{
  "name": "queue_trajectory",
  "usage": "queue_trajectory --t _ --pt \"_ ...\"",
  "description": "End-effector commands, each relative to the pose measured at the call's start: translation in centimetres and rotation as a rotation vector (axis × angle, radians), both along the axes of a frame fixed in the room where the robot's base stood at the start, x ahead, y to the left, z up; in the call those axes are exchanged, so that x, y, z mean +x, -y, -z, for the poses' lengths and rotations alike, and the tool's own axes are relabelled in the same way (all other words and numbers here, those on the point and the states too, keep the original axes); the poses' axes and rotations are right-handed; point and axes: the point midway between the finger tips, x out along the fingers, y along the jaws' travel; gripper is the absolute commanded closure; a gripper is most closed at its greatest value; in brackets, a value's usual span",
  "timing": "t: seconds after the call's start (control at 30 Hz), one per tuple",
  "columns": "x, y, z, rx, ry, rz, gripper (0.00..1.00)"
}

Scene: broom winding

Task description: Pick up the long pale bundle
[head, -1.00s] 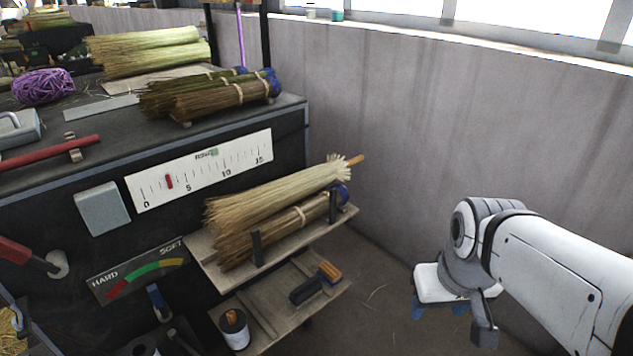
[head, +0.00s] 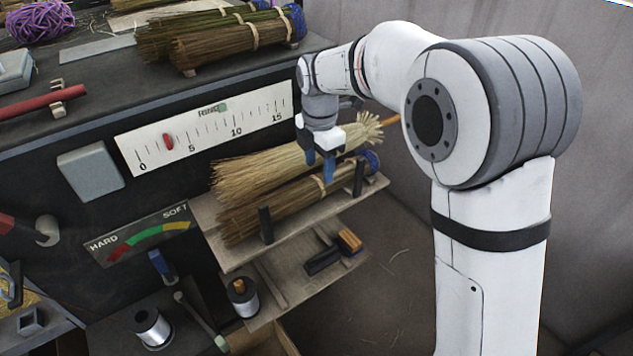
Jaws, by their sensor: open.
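The long pale bundle (head: 258,168) lies on the side shelf, resting beside and partly above a browner bundle (head: 285,200). Its trimmed, flared end and a thin orange-brown stick point to the upper right. My gripper (head: 319,165) is open, with blue fingertips pointing down at the bundle's right half. The near fingertip shows in front of the bundle; the far one is mostly hidden. I cannot tell whether the fingers touch it.
The wooden shelf (head: 215,228) has dark upright pegs (head: 265,224) along its front. A lower shelf holds a brush (head: 348,241) and a wire spool (head: 242,297). Dark bundles (head: 220,48) lie on the bench top above. The wall stands behind and right.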

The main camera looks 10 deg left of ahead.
Motion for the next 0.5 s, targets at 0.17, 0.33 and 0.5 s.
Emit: queue_trajectory --t 0.17,0.33,0.5 --pt "-0.2 -0.1 2.1 -0.002 -0.003 -0.001 0.47" --pt "-0.4 -0.4 4.6 -0.002 -0.003 -0.001 0.47" --pt "-0.3 -0.4 6.3 0.000 0.000 0.000 0.47"
